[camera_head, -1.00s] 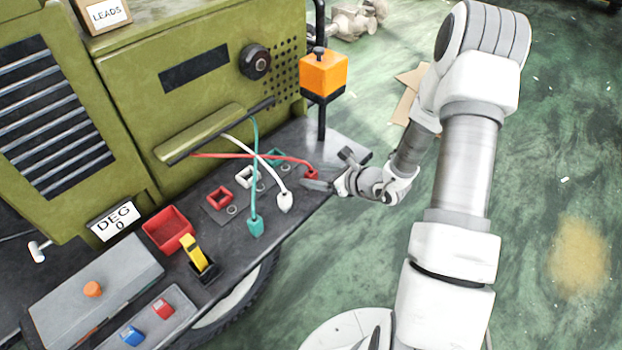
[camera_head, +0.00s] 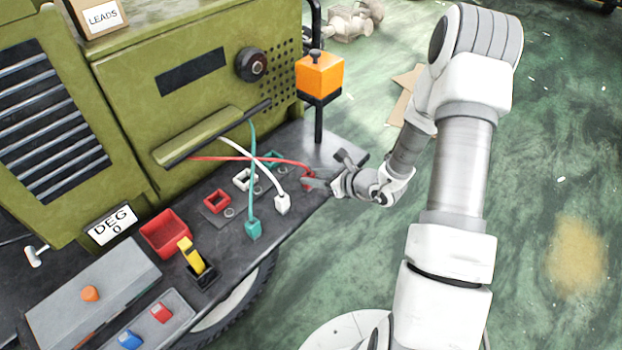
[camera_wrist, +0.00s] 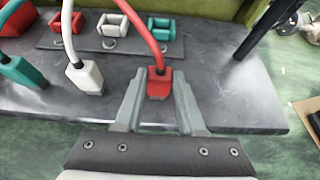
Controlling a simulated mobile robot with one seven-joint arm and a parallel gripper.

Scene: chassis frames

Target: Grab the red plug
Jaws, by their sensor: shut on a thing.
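The red plug (camera_wrist: 158,84) is at the end of a red lead and sits between my gripper's two fingers in the wrist view. My gripper (camera_wrist: 157,90) is shut on it, with a finger against each side. In the head view my gripper (camera_head: 312,183) is at the right end of the dark shelf, and the red plug (camera_head: 308,177) is partly hidden by it. The red lead (camera_head: 225,158) runs from the green machine's front to the plug.
A white plug (camera_head: 282,204) and a teal plug (camera_head: 253,229) rest on the shelf to the left. Red, white and teal sockets (camera_head: 217,201) lie behind them. An orange box (camera_head: 320,74) on a black post stands behind my gripper. A red bin (camera_head: 166,232) is further left.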

